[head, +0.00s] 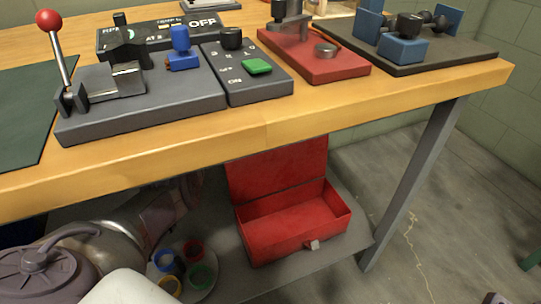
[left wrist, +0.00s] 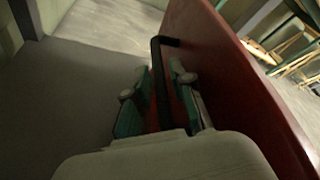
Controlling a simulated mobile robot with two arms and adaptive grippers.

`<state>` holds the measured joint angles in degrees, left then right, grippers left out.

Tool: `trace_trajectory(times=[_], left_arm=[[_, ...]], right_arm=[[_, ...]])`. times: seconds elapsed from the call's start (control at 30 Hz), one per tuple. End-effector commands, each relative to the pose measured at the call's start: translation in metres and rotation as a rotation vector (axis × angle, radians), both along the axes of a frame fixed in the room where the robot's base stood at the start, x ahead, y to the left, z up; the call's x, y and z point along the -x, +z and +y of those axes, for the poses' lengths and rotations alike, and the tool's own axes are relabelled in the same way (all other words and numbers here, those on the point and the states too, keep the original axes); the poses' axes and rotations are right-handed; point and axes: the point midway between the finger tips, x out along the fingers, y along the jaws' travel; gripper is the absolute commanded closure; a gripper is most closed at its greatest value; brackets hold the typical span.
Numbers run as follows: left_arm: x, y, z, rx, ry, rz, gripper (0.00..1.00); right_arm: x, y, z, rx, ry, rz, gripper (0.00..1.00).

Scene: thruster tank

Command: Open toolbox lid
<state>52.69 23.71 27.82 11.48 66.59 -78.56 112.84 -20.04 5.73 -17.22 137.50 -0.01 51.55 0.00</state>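The red toolbox (head: 262,241) stands on the lower shelf under the bench in the head view. Its lid (head: 283,170) is raised, standing steeply at the back, and the inside is empty. A small pale latch (head: 314,244) is on its front. In the left wrist view, the red lid (left wrist: 235,75) slants at the right with a dark handle (left wrist: 158,75) on it. My left gripper (left wrist: 160,92) has its teal-padded fingers on either side of this handle, with a gap showing, so it looks open around it. The head view does not show these fingers. My right gripper is in neither view.
The wooden bench top (head: 400,100) overhangs the toolbox and carries several switch and lever fixtures. A grey table leg (head: 415,185) stands to the right. Several coloured rings (head: 197,276) are left of the toolbox.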

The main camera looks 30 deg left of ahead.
Motion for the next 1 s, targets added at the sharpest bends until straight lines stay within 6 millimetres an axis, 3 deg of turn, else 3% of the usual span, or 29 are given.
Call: trace_trajectory(times=[0.37, 0.8, 1.0], left_arm=[[0.008, 0.003, 0.012, -0.001, 0.002, -0.001, 0.77], [0.056, 0.028, 0.076, -0.002, 0.002, 0.001, 0.77], [0.067, 0.034, 0.09, -0.001, 0.001, 0.0, 0.77]], right_arm=[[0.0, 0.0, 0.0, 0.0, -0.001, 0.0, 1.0], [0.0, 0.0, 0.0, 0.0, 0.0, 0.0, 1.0], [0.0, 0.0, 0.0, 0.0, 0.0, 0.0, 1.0]])
